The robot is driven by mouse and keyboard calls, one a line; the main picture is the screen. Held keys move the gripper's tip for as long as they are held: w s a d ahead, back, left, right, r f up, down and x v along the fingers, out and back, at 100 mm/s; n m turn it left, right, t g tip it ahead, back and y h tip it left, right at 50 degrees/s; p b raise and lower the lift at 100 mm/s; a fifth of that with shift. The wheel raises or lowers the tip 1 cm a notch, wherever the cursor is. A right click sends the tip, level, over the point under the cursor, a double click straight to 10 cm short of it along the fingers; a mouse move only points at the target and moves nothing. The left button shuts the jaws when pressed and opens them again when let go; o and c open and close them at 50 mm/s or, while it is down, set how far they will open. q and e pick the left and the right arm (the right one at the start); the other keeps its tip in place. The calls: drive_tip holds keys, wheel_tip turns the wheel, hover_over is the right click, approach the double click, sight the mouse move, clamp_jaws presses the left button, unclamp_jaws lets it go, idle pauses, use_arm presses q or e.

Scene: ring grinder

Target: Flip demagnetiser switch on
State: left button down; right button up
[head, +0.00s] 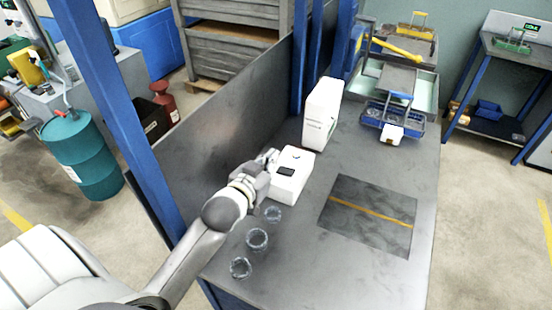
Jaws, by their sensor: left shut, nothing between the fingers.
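A low white box (290,187) with a dark patch on top stands on the grey bench, and it looks like the demagnetiser. My left gripper (271,157) is shut and empty at the box's left side, close to its upper left edge. I cannot tell whether it touches the box. The switch is too small or hidden to make out, so its position does not show. My right gripper is not in view.
A taller white unit (321,115) stands behind the box. Several metal rings (257,239) lie in front on the bench. A dark mat with a yellow stripe (368,215) lies to the right. A grey panel (225,125) and blue posts border the left side.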

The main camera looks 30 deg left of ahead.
use_arm(q)
drive_tip(key=shift+b+v, duration=0.5)
drive_tip(key=shift+v, duration=2.5)
